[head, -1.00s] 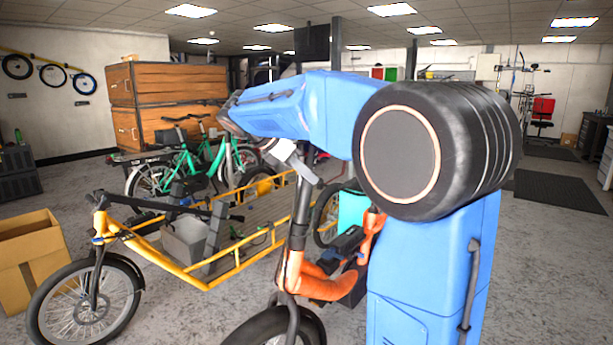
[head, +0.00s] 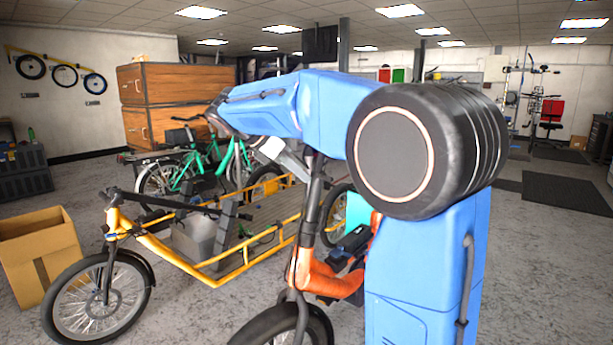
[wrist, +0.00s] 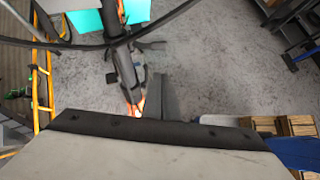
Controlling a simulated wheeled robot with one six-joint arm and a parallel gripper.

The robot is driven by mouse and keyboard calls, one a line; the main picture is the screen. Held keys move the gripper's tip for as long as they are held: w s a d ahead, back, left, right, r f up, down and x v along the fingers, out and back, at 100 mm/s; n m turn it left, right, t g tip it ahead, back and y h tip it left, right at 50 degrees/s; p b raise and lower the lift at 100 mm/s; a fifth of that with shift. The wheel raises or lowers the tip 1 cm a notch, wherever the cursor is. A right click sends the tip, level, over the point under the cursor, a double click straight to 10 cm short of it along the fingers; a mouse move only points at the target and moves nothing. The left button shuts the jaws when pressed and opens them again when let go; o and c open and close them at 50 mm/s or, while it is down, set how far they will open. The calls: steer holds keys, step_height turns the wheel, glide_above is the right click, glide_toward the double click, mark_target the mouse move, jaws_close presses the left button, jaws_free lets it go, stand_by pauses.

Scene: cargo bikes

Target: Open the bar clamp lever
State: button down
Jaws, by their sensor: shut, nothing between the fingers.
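The orange cargo bike's dark steering column (head: 310,205) stands in front of me in the head view, partly behind my arm. In the wrist view the black column (wrist: 121,60) comes down from the top, with a thin dark handlebar (wrist: 70,45) across it and small dark fittings near its lower end. I cannot tell which of these is the bar clamp lever. My gripper (head: 292,163) is shut and empty, beside the column's upper part in the head view. In the wrist view its fingers (wrist: 167,95) point just right of the column's lower end, apparently apart from it.
A yellow cargo bike (head: 160,235) stands left of the orange one, with a green bike (head: 215,160) behind. A cardboard box (head: 40,250) is at the far left. A dark shelf (wrist: 290,25) shows at the wrist view's upper right. Grey floor is open on the right.

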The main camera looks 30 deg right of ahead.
steer(key=s+a+r, duration=0.1)
steer(key=a+r, duration=0.4)
steer(key=r, duration=0.1)
steer(key=shift+s+a+r, duration=0.2)
steer(key=shift+s+a, duration=0.1)
steer(key=shift+a, duration=0.05)
steer(key=s+a+f+m+t+y, duration=0.2)
steer(key=s+f+m, duration=0.6)
steer(key=s+f, duration=0.6)
steer(key=s+a+f+m+t+y, duration=0.3)
steer(key=s+a+f+m+y, duration=0.2)
steer(key=s+f, duration=0.9)
step_height(320, 180, down, 2)
steer(key=m+y, duration=0.2)
steer(key=m, duration=0.2)
steer(key=shift+s+a+t, duration=0.25)
steer(key=shift+s+t, duration=0.05)
steer(key=shift+s, duration=0.05)
